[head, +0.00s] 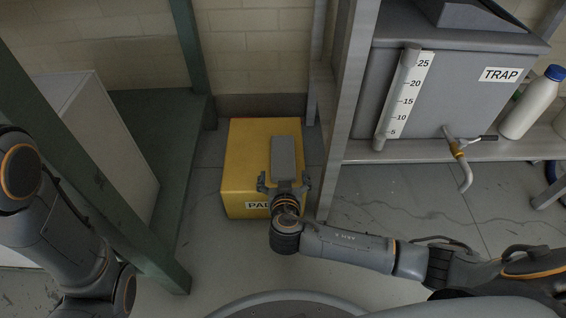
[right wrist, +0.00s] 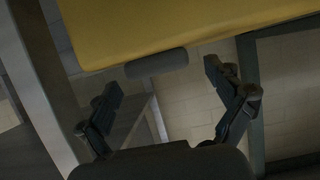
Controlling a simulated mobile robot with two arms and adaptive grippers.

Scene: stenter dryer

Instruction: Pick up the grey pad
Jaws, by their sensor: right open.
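The grey pad (head: 283,155) is a flat oblong slab on top of the yellow box (head: 240,150), its long side pointing away from me. My right gripper (head: 284,182) is open at the pad's near end, with one finger to each side. In the right wrist view the pad's end (right wrist: 157,63) shows as a dark rounded bar against the yellow box (right wrist: 190,25). It lies just beyond the open right fingertips (right wrist: 163,80), with gaps on both sides. My left arm shows at the left of the head view, but its gripper does not show.
A green frame post (head: 95,195) stands left of the box and a grey post (head: 345,100) to its right. A grey tank (head: 450,95) marked TRAP, with a tap (head: 459,152), and a white bottle (head: 531,105) are at the right. Floor is clear before the box.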

